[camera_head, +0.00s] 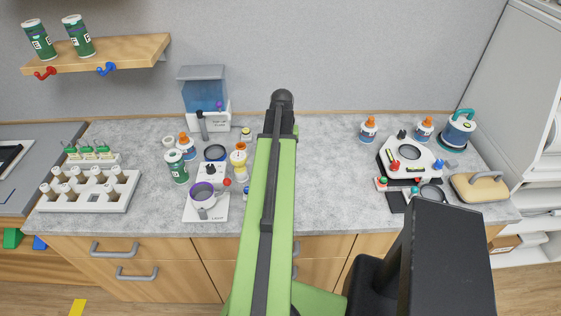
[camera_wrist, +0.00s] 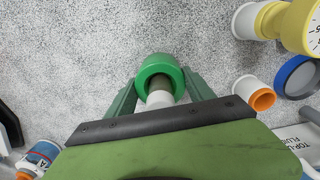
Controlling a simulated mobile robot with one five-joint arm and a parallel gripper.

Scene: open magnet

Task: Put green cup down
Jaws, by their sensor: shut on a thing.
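The green cup (camera_wrist: 147,67) is in the wrist view. It shows as a thick green ring with a white part below it, nearer to me. My gripper (camera_wrist: 160,84) is shut on it, with one dark green finger on each side. Speckled grey counter (camera_wrist: 90,40) lies behind the cup. I cannot tell how far the cup is above it. In the head view my arm hides the gripper and the cup.
In the head view, a white rack (camera_head: 112,198) with several pale cups stands left. A purple cup (camera_head: 203,190) stands on a white device left of my arm. Another white device (camera_head: 410,153) stands right.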

